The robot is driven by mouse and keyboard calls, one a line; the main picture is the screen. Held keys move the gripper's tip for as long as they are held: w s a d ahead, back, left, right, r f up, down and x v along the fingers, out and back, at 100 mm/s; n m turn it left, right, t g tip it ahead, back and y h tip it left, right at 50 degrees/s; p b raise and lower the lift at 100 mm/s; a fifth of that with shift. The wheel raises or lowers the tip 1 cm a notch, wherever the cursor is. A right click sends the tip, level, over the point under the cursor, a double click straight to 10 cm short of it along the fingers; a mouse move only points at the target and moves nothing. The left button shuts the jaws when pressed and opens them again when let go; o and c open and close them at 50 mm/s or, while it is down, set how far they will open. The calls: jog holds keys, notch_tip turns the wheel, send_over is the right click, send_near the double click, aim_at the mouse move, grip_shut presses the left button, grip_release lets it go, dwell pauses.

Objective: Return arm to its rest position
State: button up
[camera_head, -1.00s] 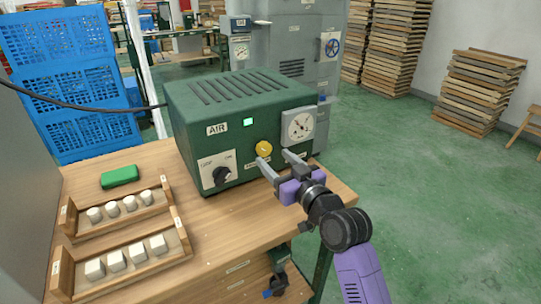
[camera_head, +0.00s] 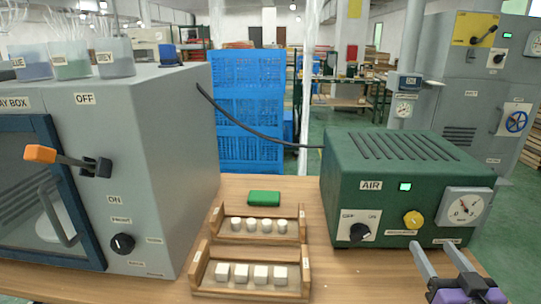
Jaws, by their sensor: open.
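My gripper (camera_head: 436,258) is at the lower right, its two grey fingers spread apart with nothing between them. Its purple and black body is cut off by the bottom edge. The fingers point toward the front of the green air unit (camera_head: 375,200), below its yellow knob (camera_head: 413,219) and dial gauge (camera_head: 463,208). I cannot tell whether they touch it. A lit green lamp (camera_head: 405,187) and a black OFF/ON knob (camera_head: 360,232) are also on that front. Most of my arm is out of view.
A grey box (camera_head: 165,170) with an orange-tipped lever (camera_head: 60,157) fills the left. Two wooden trays (camera_head: 303,283) of white pieces and a green block (camera_head: 263,198) stand on the wooden table (camera_head: 330,290). A black hose (camera_head: 255,132) links box and air unit. Blue crates (camera_head: 245,100) stand behind.

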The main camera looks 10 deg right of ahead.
jog(key=s+a+f+n+g+y+p, duration=0.1)
jog(key=s+a+p, duration=0.1)
jog(key=s+a, duration=0.5)
jog(key=s+a+f+n+y+p, duration=0.1)
jog(key=s+a+y+p, duration=0.1)
jog(key=s+a, duration=0.6)
jog(key=s+a+f+n+g+y+p, duration=0.1)
jog(key=s+a+p, duration=0.3)
jog(key=s, duration=1.2)
jog(key=a+y, duration=0.1)
jog(key=a, duration=0.2)
jog(key=shift+s+a+f+g, duration=0.15)
jog(key=shift+s+a+g, duration=0.05)
jog(key=shift+s+g, duration=0.1)
